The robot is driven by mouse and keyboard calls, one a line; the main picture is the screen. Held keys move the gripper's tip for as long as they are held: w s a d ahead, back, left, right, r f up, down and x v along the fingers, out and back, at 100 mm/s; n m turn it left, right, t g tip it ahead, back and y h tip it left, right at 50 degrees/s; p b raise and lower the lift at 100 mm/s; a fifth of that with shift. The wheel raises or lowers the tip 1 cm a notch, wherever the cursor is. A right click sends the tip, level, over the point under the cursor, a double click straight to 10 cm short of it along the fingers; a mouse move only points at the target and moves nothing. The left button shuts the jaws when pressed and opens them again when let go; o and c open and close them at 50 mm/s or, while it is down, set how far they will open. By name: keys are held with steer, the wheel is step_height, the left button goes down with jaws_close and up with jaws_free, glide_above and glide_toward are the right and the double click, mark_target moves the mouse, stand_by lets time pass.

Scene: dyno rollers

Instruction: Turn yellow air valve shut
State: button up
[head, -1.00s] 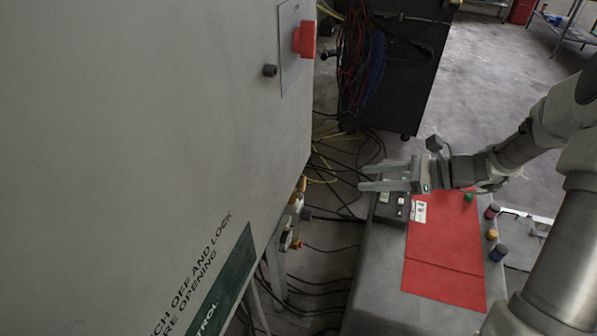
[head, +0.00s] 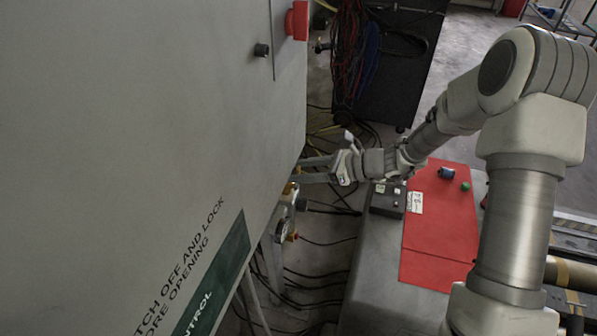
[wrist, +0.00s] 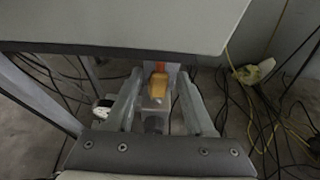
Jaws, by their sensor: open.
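The yellow valve handle (wrist: 158,84) shows in the wrist view between my two fingers, on a grey fitting with an orange-red part behind it. In the head view a small yellow part (head: 288,189) shows at the cabinet's lower right edge, just below my fingertips. My gripper (head: 297,171) is open and empty, its fingers pointing left at the cabinet edge. In the wrist view the fingers of my gripper (wrist: 158,97) stand on either side of the handle, with gaps on both sides. I cannot tell the exact depth between fingertips and handle.
The large grey cabinet (head: 130,120) fills the left, and its panel edge (wrist: 130,32) crosses the top of the wrist view. A grey bench with a red mat (head: 440,235) and a control box (head: 387,200) lies below my arm. Cables (head: 320,283) cover the floor.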

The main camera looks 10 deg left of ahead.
steer(key=shift+a+f, duration=0.2)
steer(key=shift+a, duration=0.3)
jaws_close()
stand_by(1.2)
